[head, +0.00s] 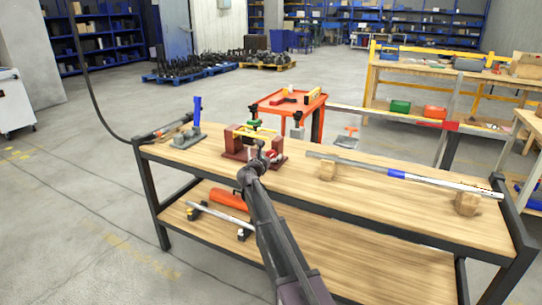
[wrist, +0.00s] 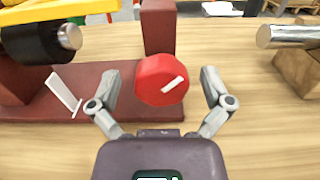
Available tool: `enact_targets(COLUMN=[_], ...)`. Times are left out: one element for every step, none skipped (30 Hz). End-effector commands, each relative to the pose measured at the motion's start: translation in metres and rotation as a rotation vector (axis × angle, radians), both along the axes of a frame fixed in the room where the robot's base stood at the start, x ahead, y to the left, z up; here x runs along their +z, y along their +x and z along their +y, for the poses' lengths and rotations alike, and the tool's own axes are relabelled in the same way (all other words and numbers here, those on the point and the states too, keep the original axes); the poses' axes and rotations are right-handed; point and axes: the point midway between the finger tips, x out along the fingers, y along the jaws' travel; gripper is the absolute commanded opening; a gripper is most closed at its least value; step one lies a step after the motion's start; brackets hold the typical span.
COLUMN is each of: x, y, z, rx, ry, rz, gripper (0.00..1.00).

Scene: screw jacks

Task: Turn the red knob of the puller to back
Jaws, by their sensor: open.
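The puller has a dark red base and posts (wrist: 157,28); it also shows in the head view on the wooden bench (head: 234,146). In the wrist view its round red knob (wrist: 150,82) faces me, with a white mark slanting to the upper right. My gripper (wrist: 160,74) is open, with one finger on each side of the knob. Gaps show between both fingers and the knob, so I see no grip. In the head view my gripper (head: 263,158) is at the puller's right end, and my arm hides part of it.
A white tab (wrist: 64,92) and a dark cylinder under a yellow bar (wrist: 38,42) are left of the knob. A metal rod (head: 425,180) rests on wooden blocks at right. Bare bench top lies in front.

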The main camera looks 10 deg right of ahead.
Motion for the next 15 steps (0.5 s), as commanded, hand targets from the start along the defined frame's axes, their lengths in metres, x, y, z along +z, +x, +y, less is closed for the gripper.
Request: enact_targets(x=[0.0000, 0.0000, 0.0000, 0.0000, 0.0000, 0.0000, 0.0000, 0.0000, 0.0000, 0.0000, 0.0000, 0.0000, 0.0000, 0.0000, 0.0000], y=[0.0009, 0.0011, 0.0011, 0.0010, 0.0009, 0.0009, 0.0009, 0.0008, 0.0008, 0.0008, 0.0008, 0.0008, 0.0008, 0.0008, 0.0008], z=[-0.0006, -0.0008, -0.0008, -0.0008, -0.0008, -0.0008, -0.0008, -0.0008, -0.0007, -0.0008, -0.0008, -0.0008, -0.0008, -0.0007, -0.0007], rx=[0.000, 0.000, 0.000, 0.000, 0.000, 0.000, 0.000, 0.000, 0.000, 0.000, 0.000, 0.000, 0.000, 0.000, 0.000], ry=[0.000, 0.000, 0.000, 0.000, 0.000, 0.000, 0.000, 0.000, 0.000, 0.000, 0.000, 0.000, 0.000, 0.000, 0.000], rz=[0.000, 0.000, 0.000, 0.000, 0.000, 0.000, 0.000, 0.000, 0.000, 0.000, 0.000, 0.000, 0.000, 0.000, 0.000], gripper=[0.99, 0.99, 0.99, 0.99, 0.99, 0.99, 0.99, 0.99, 0.99, 0.90, 0.81, 0.69, 0.61, 0.52, 0.40])
